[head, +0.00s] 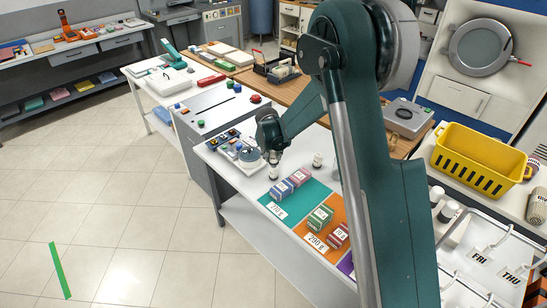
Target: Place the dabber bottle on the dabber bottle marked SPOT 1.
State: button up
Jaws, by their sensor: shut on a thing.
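My gripper (273,163) points down over the white table, left of centre in the head view. It is shut on a small pale bottle (273,174), which I take as the dabber bottle. I cannot tell whether the bottle's base touches the table or anything under it. A similar small white bottle with a dark top (317,160) stands upright to the right, apart from the gripper. No SPOT 1 lettering is readable, so I cannot tell which bottle bears that mark.
A tray of small items (229,150) lies just left of my gripper. Coloured boxes (282,189) stand on a teal mat (298,205) in front, with more on an orange mat (340,213). White bottles (447,211) and a yellow basket (478,160) are at right.

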jog(key=shift+f, duration=0.5)
jog(key=shift+f, duration=0.2)
jog(key=o, duration=0.9)
jog(key=shift+r, duration=0.25)
jog(key=shift+v, duration=5.95)
